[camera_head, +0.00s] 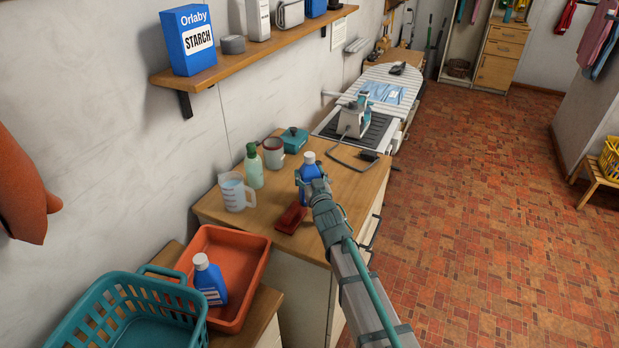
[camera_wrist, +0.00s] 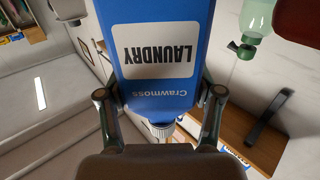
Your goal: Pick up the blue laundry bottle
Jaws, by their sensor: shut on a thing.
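In the wrist view, the bottle (camera_wrist: 160,102) appears upside down, with a white label reading LAUNDRY and the name Crawmoss. There, my gripper's fingers (camera_wrist: 158,94) are shut on its two sides. I cannot tell whether its base touches the counter. A second blue bottle (camera_head: 210,280) with a white cap stands in the orange tub (camera_head: 262,262); its label is too small to read.
A dark red brush-like block (camera_head: 291,219) lies just left of my gripper. A measuring jug (camera_head: 235,191), green pump bottle (camera_head: 253,168), mug (camera_head: 273,154) and teal box (camera_head: 293,139) stand behind. An iron (camera_head: 353,117) is further back. A teal basket (camera_head: 130,315) is front left.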

